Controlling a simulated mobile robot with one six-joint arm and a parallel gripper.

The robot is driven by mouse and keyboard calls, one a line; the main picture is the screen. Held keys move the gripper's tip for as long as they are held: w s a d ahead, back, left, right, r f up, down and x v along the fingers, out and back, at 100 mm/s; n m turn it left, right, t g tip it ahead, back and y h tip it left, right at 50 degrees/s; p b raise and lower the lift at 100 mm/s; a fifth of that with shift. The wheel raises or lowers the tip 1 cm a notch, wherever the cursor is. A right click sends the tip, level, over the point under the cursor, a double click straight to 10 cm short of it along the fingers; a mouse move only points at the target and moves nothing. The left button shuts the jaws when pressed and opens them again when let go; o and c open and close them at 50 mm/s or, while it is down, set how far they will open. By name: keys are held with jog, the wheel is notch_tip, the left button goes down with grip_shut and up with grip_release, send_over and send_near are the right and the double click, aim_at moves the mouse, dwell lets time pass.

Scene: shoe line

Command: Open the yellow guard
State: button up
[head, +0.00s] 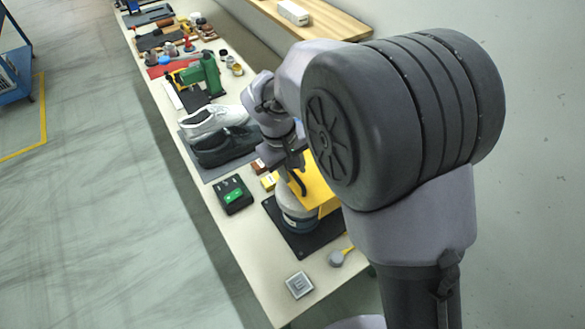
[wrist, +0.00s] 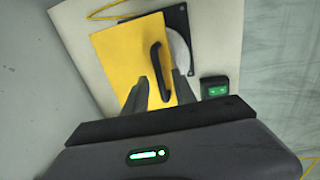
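The yellow guard (head: 318,188) is a flat-sided cover on a black base plate (head: 284,236), over a pale rounded machine body (head: 293,212). In the wrist view the guard's yellow panel (wrist: 122,58) fills the middle, with a black bar handle (wrist: 156,68) near its right edge. My gripper (wrist: 160,84) is open, one finger on each side of the handle's lower part, with gaps showing between fingers and handle. In the head view my gripper (head: 292,168) is above the guard, partly hidden by my arm. I cannot tell the fingertips' depth relative to the handle.
A black box with green buttons (head: 234,195) stands left of the machine. White and black shoes (head: 215,122) lie behind it on a dark mat. A small grey square block (head: 299,285) and a yellow-handled tool (head: 338,258) lie near the table's front end.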

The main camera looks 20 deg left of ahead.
grip_shut()
dwell(1.3)
